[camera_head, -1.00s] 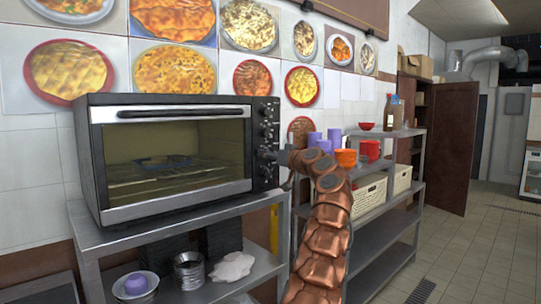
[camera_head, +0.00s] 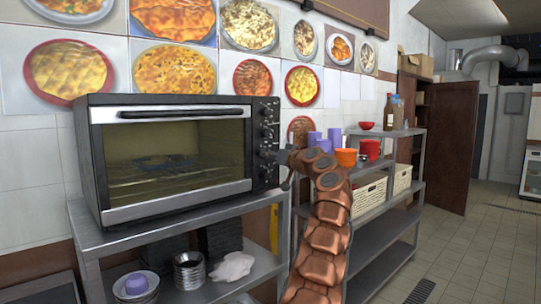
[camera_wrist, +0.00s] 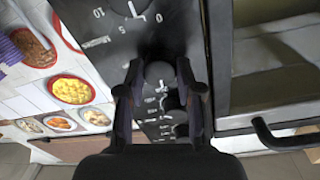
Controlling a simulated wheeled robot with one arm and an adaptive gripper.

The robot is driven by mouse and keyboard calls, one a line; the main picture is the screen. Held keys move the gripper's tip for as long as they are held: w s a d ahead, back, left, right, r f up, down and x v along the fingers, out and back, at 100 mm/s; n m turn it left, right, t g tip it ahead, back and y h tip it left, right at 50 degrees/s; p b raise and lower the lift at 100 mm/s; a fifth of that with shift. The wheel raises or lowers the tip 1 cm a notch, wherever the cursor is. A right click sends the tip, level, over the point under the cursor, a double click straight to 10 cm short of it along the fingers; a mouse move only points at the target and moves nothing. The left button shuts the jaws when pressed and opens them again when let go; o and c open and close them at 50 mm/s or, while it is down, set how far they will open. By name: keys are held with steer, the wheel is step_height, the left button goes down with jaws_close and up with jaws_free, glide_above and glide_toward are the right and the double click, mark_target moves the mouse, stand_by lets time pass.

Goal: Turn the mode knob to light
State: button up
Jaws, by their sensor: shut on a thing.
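The toaster oven (camera_head: 175,155) stands on a metal shelf, with a dark control panel (camera_head: 265,120) and a column of knobs on its right side. My gripper (camera_head: 283,157) is at the lower part of this panel. In the wrist view my gripper (camera_wrist: 160,80) has its two fingers on either side of a round dark knob (camera_wrist: 158,72), which I take to be the mode knob. It is shut on this knob. White marks show beside the knob, but they are too small to read, and the fingers partly hide its pointer.
More knobs (camera_wrist: 180,130) lie close below in the wrist view. The oven door handle (camera_wrist: 285,138) is to the right there. A metal rack (camera_head: 385,235) with cups, bottles and baskets stands right of the oven. The tiled floor (camera_head: 470,250) is clear.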

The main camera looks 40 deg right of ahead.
steer(key=m+p, duration=0.3)
steer(key=m, duration=0.1)
steer(key=m+p, duration=0.4)
steer(key=shift+r+m, duration=0.2)
steer(key=shift+m, duration=0.1)
steer(key=shift+d, duration=0.1)
stand_by(0.5)
steer(key=o, duration=1.2)
steer(key=shift+f, duration=0.1)
steer(key=shift+c, duration=0.2)
steer(key=shift+s, duration=0.15)
